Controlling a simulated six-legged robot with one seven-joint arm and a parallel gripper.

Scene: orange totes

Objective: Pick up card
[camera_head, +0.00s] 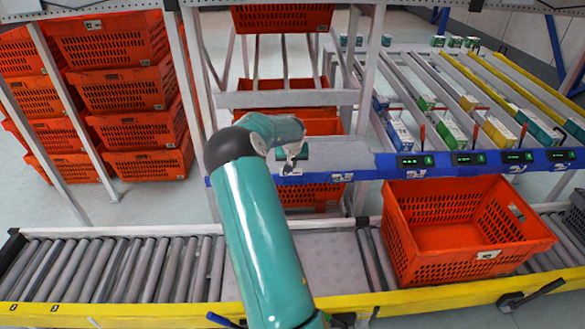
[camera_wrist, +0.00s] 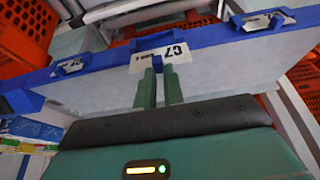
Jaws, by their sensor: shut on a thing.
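A white card (camera_wrist: 160,58) printed with "C7" shows in the wrist view, against the blue shelf edge strip (camera_wrist: 105,68). The two green fingers of my gripper (camera_wrist: 158,74) reach its lower edge and are shut on it. I cannot tell whether the card is still touching the strip. In the head view my gripper (camera_head: 289,168) is at the blue front edge of the middle shelf, below the bent wrist. The card is too small there to make out.
Two other labels sit on the strip, one left (camera_wrist: 70,67) and one right (camera_wrist: 265,20). An orange tote (camera_head: 450,255) stands on the roller conveyor (camera_head: 110,268). Stacked orange totes (camera_head: 125,90) are at left. A sloped rack with small boxes (camera_head: 452,130) is at right.

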